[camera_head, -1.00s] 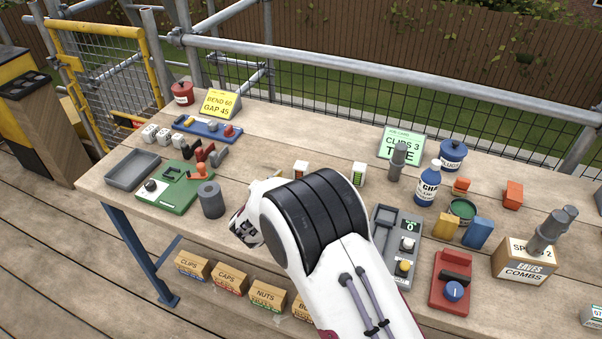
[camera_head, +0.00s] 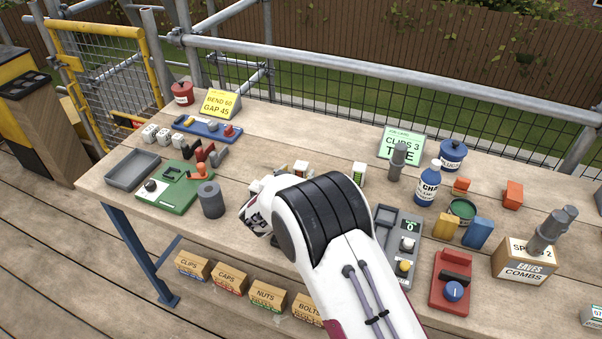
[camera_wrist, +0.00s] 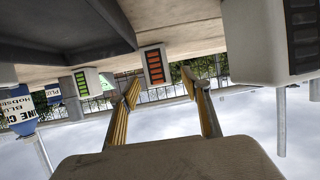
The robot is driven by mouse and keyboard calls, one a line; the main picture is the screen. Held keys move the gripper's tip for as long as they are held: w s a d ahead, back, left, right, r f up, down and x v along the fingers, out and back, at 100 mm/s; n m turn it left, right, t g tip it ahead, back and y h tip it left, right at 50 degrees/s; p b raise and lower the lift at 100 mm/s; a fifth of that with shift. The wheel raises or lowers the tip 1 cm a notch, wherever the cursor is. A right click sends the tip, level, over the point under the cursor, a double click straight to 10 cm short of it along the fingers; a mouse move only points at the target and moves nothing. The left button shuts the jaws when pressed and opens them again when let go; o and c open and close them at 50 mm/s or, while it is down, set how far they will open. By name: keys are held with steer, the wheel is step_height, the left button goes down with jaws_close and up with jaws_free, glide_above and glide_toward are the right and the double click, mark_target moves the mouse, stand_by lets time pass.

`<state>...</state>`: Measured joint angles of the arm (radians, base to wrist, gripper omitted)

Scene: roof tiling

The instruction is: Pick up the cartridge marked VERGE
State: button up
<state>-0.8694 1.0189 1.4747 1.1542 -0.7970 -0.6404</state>
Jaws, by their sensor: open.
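My gripper (camera_wrist: 163,95) is open in the wrist view, with nothing between its yellow-padded fingers. A white cartridge with orange stripes (camera_wrist: 155,66) stands just beyond the fingertips, in line with the gap. A white cartridge with green stripes (camera_wrist: 80,82) is further left, and a large, near white block with a dark striped panel (camera_wrist: 285,42) is at the right. In the head view, a cartridge (camera_head: 301,168) stands behind my wrist, and a green-striped one (camera_head: 359,173) stands to its right. I cannot read VERGE on any of them. My arm hides the fingertips in the head view.
A grey control box (camera_head: 408,220) is close to the right of my arm, with a grey cylinder (camera_head: 396,165) behind it. A dark roll (camera_head: 211,200) and green device (camera_head: 170,192) are at the left. A blue-labelled bottle (camera_head: 427,186) stands right.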

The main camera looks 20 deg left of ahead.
mark_target(299, 170)
steer(key=shift+w+d+f, duration=0.1)
steer(key=shift+w+f, duration=0.05)
steer(key=shift+w, duration=0.85)
steer(key=shift+x, duration=0.9)
steer(key=c, duration=1.3)
steer(key=shift+r, duration=5)
